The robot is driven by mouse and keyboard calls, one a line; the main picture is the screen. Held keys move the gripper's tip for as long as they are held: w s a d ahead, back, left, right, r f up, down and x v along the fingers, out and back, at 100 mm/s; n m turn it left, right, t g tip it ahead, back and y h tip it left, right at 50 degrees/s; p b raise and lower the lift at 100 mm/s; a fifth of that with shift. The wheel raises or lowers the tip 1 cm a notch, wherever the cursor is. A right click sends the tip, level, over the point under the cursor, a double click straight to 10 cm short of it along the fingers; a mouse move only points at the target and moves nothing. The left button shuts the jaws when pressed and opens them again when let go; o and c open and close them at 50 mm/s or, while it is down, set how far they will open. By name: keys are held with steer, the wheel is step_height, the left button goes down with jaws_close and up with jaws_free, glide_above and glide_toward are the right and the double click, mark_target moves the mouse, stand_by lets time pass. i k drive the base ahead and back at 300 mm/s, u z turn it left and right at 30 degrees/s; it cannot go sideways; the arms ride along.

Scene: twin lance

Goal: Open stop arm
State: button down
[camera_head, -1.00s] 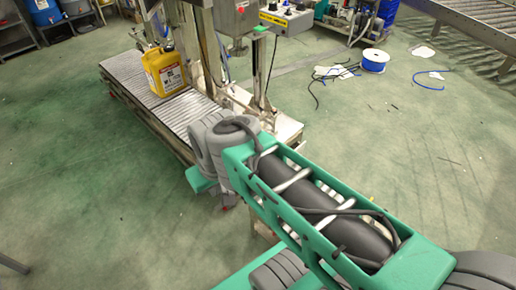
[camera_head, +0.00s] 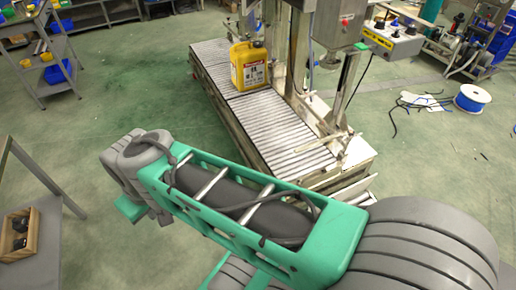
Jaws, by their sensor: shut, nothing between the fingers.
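A roller conveyor (camera_head: 270,118) runs from the back left towards the right middle, with a metal filling frame (camera_head: 300,45) over its right side. A yellow jerrycan (camera_head: 248,68) with a white label stands upright on the rollers near the far end. Thin metal bars (camera_head: 322,146) lie beside the near end of the rollers; I cannot tell which part is the stop arm. My green and grey arm crosses the foreground, left of and below the conveyor. My gripper is not in view; the arm's links hide it or it lies out of frame.
A grey table (camera_head: 38,240) with a wooden box (camera_head: 18,235) of dark items stands at the left edge. A shelf trolley (camera_head: 48,60) is at the upper left. A control box (camera_head: 392,40) and a cable spool (camera_head: 472,97) are at the right. Floor left of the conveyor is clear.

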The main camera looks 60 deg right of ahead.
mark_target(312, 144)
steer(key=u, duration=0.3)
steer(key=i, duration=0.85)
steer(key=z, duration=0.75)
steer(key=i, duration=0.7)
steer(key=z, duration=0.8)
